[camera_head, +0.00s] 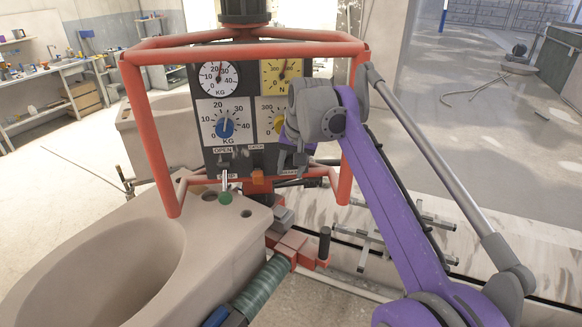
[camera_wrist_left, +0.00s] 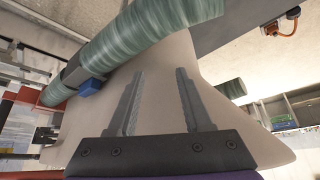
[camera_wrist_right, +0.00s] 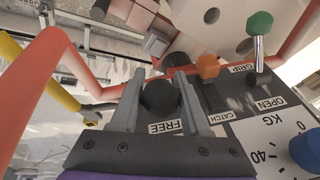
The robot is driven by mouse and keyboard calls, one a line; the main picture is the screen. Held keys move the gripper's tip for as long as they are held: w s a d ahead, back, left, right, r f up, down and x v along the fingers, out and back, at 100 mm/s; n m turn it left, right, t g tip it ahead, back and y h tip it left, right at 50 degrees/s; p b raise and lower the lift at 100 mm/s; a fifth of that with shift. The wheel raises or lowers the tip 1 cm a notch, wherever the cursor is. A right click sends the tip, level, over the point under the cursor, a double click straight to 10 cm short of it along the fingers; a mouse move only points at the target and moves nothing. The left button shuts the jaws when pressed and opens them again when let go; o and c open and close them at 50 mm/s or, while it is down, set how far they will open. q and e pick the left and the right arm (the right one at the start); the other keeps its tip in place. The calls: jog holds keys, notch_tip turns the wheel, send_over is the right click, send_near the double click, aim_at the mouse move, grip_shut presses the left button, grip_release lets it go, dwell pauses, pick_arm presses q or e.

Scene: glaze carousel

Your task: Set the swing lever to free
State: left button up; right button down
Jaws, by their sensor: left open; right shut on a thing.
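The red-framed control panel (camera_head: 205,140) stands at the centre of the head view with dials and small levers. My right gripper (camera_head: 290,158) is at its lower right. In the right wrist view, my right gripper (camera_wrist_right: 160,98) is shut on a dark round lever knob (camera_wrist_right: 160,97), beside the label FREE (camera_wrist_right: 174,127).
An orange-tipped lever (camera_wrist_right: 207,65) near the CATCH label and a green-knobbed lever (camera_wrist_right: 260,23) stand beside the held knob. The red tube frame (camera_head: 160,150) surrounds the panel. A green ribbed grip (camera_wrist_left: 150,35) lies close to my left fingers. A toilet-shaped beige piece (camera_head: 60,235) fills the lower left.

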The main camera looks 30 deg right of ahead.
jog(key=shift+c, duration=1.9)
grip_release()
jog(key=shift+a, duration=0.1)
jog(key=v, duration=1.1)
jog(key=shift+p, duration=0.4)
jog(key=shift+f, duration=0.1)
